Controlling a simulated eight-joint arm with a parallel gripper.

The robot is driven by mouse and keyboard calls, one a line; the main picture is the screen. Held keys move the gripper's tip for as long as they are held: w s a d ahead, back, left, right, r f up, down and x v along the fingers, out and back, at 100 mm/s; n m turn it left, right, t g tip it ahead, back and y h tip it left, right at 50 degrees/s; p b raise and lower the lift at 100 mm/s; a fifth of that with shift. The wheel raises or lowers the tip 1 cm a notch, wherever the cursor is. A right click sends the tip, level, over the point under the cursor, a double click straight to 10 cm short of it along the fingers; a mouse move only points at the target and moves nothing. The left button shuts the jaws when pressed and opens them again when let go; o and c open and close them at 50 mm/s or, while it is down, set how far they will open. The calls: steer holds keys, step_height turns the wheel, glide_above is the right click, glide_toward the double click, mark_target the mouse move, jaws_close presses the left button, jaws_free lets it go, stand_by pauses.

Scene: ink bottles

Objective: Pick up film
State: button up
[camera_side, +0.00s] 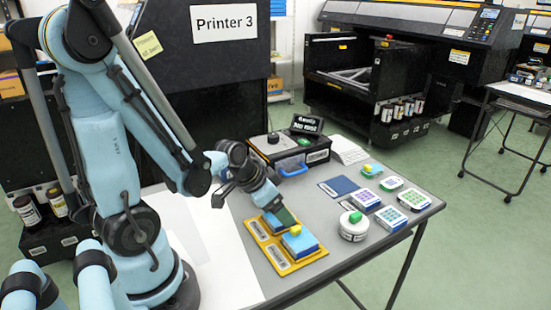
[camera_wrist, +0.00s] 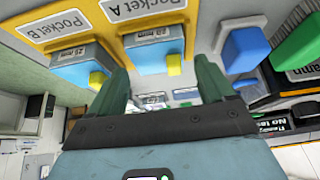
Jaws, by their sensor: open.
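No label in view reads "film". Two light-blue blocks with yellow knobs sit in a yellow tray; in the wrist view its pockets are labelled Pocket A and Pocket B. The Pocket A block (camera_wrist: 152,52) shows between my gripper's (camera_wrist: 163,68) two green fingers, which are apart with nothing gripped. The Pocket B block (camera_wrist: 78,65) lies to the left. In the side view my gripper (camera_side: 284,215) is low over the rear of the yellow tray (camera_side: 262,237) and partly hides the rear block (camera_side: 270,224). The front block (camera_side: 301,246) is clear. I cannot tell whether the fingers touch the rear block.
A black-and-grey box with a blue handle (camera_side: 293,171) stands behind the tray. A dark-blue flat pad (camera_side: 339,187), a round white container (camera_side: 353,230) with a green knob and several white keypad-like blocks (camera_side: 391,218) are to the right. Table is bare between tray and container.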

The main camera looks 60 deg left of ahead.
steer(key=c, duration=0.8)
steer(key=shift+r, duration=0.1)
steer(key=shift+r, duration=1.85)
steer(key=shift+s+d+r, duration=0.55)
steer(key=shift+d+r, duration=1.3)
steer(key=shift+r, duration=0.15)
steer(key=shift+s+d+r, duration=0.6)
steer(key=shift+d+r, duration=1.3)
steer(key=shift+r, duration=0.15)
steer(key=shift+s+d+r, duration=0.55)
steer(key=shift+d+r, duration=1.3)
steer(key=shift+r, duration=0.15)
